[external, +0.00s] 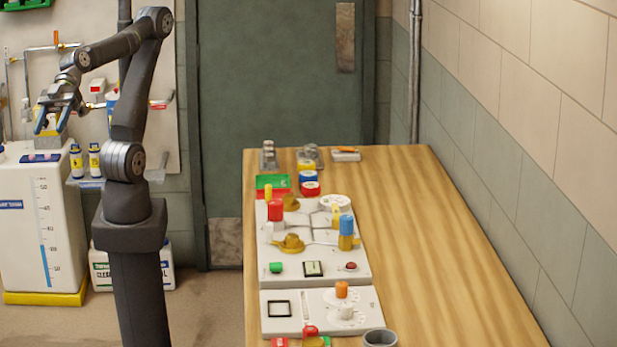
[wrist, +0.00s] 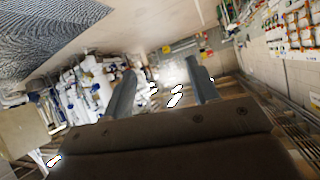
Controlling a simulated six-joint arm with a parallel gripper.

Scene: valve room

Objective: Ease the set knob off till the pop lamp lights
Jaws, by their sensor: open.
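My gripper (external: 50,124) is raised at the upper left in the external view, far from the bench and empty. Its two fingers stand apart in the wrist view (wrist: 162,70). The lower white panel (external: 272,325) on the bench bears an orange knob (external: 341,289) and a white knob (external: 345,312) with dial marks. The upper white panel (external: 320,252) carries a red knob (external: 275,210), a blue-topped knob (external: 346,226), a green button (external: 276,267) and a small dark red dome (external: 351,266). I cannot tell which is the set knob or pop lamp, nor whether any lamp is lit.
The wooden bench (external: 440,250) is clear on its right side. A grey cup (external: 380,338) stands at the near edge. Metal weights (external: 268,155) and a green tray (external: 272,182) are at the back. A white tank (external: 40,215) stands left of my arm.

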